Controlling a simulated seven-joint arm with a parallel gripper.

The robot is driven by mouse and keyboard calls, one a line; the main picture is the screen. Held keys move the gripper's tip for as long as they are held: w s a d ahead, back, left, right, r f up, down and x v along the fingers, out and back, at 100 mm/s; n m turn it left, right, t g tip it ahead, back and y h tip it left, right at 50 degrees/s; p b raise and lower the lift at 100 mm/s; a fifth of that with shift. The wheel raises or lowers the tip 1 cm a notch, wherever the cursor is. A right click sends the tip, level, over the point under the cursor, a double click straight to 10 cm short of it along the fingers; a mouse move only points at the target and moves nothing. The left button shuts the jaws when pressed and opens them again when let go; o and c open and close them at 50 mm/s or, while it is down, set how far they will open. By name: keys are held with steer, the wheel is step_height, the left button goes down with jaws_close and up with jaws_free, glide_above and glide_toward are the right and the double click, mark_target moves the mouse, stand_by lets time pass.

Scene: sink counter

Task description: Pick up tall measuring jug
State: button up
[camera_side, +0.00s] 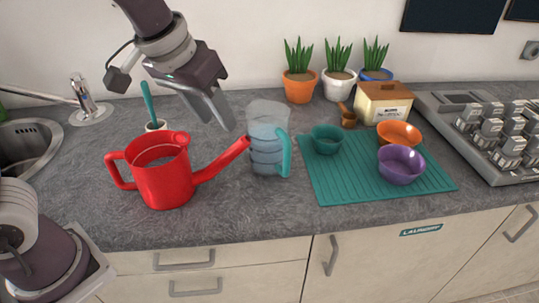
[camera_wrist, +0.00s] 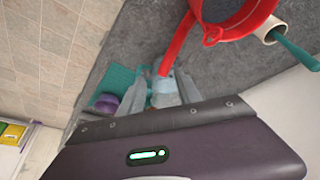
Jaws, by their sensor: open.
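The tall measuring jug (camera_side: 266,145) is clear, bluish and upright on the grey counter, with a teal handle on its right side. My gripper (camera_side: 218,118) is open and empty, above and to the left of the jug, pointing down toward it at a slant. In the wrist view the jug (camera_wrist: 164,94) shows beyond and between my open fingers (camera_wrist: 166,86), partly hidden by the gripper body. I see no contact between fingers and jug.
A red watering can (camera_side: 162,182) stands left of the jug, its spout reaching close to it. A teal mat (camera_side: 335,185) with teal, orange and purple bowls lies to the right. Potted plants (camera_side: 299,88) stand behind. The sink (camera_side: 28,140) is far left.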

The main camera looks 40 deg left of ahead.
glide_toward(286, 153)
steer(key=a+x, duration=0.1)
steer(key=x, duration=0.4)
steer(key=shift+y, duration=0.4)
steer(key=x, duration=0.2)
steer(key=d+x, duration=0.1)
steer(key=x, duration=0.4)
steer(key=shift+w+d+f, duration=0.1)
steer(key=shift+d+f, duration=0.05)
steer(key=shift+f, duration=0.2)
jaws_close()
